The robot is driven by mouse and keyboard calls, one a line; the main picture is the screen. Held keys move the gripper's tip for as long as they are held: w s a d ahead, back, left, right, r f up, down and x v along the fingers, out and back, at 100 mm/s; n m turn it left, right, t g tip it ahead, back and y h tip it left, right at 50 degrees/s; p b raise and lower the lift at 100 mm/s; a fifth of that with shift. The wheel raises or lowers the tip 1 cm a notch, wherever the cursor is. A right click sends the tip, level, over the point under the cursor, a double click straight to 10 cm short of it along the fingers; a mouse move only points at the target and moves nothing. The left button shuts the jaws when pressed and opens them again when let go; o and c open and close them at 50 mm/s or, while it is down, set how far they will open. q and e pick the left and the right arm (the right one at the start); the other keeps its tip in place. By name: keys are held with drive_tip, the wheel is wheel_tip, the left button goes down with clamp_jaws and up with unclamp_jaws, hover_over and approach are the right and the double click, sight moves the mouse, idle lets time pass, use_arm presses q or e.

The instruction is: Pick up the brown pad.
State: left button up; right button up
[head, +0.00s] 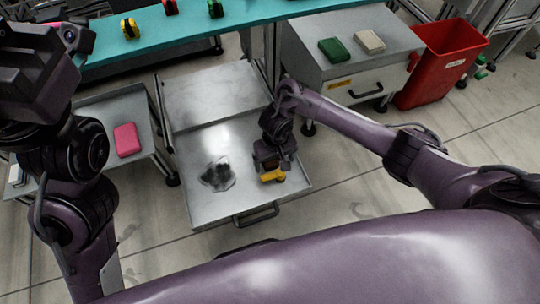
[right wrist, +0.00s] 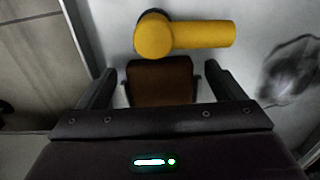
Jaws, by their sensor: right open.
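The brown pad (right wrist: 160,80) is a dark brown block in the right wrist view, between the two fingers of my right gripper (right wrist: 162,84). A gap shows on each side of it, so the fingers are apart from it. In the head view my right gripper (head: 270,164) points down over the right part of the open metal drawer (head: 232,208) and mostly hides the pad. My left arm stands at the left edge, and the dark block at its end (head: 35,70) shows no clear fingers.
A yellow piece (right wrist: 185,36) lies just beyond the pad; it also shows in the head view (head: 272,175). A crumpled clear thing (head: 217,174) lies to its left. A pink pad (head: 127,139) lies on the left tray. Green (head: 333,50) and cream (head: 369,41) pads lie on the right cabinet beside a red bin (head: 437,65).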

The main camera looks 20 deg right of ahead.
drive_tip(key=c, duration=1.1)
